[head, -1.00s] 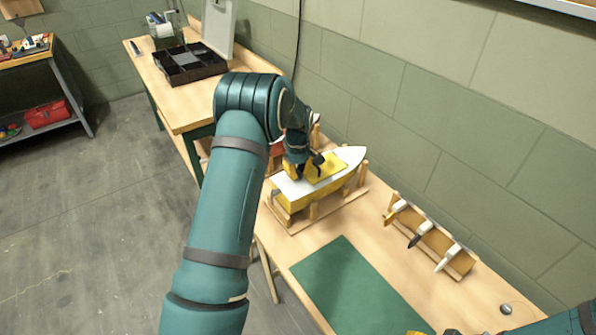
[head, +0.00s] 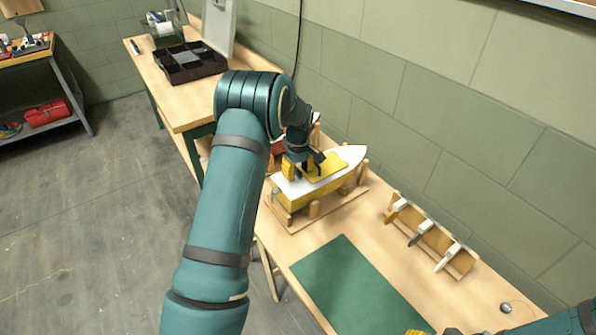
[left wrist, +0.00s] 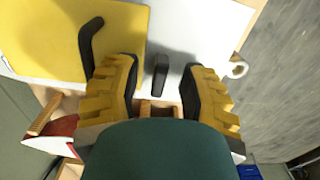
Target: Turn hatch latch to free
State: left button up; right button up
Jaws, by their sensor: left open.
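A white and yellow model boat (head: 350,157) sits in a wooden cradle. Its yellow hatch (head: 322,168) carries a bent black handle, clear in the left wrist view (left wrist: 90,45). A short black latch bar (left wrist: 161,72) stands on the white deck beside the hatch edge. My left gripper (head: 303,167) is over the deck, open. In the left wrist view its yellow, black-padded fingers stand on either side of the latch bar, with gaps visible. The head view hides the latch behind the gripper. My right gripper (head: 430,332) only peeks in at the bottom edge, its jaws cut off.
A green mat (head: 355,285) lies clear on the bench in front of the boat. A wooden rack (head: 432,243) with several small white-bodied parts stands to the right, near the wall. A dark compartment tray (head: 188,62) is on the far bench. A red-and-white object (left wrist: 50,140) lies close by the boat.

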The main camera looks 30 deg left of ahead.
aim_at(298, 170)
pick_arm(q)
notch_tip(298, 170, up, 12)
jog(key=shift+f, duration=0.15)
dwell(0.7)
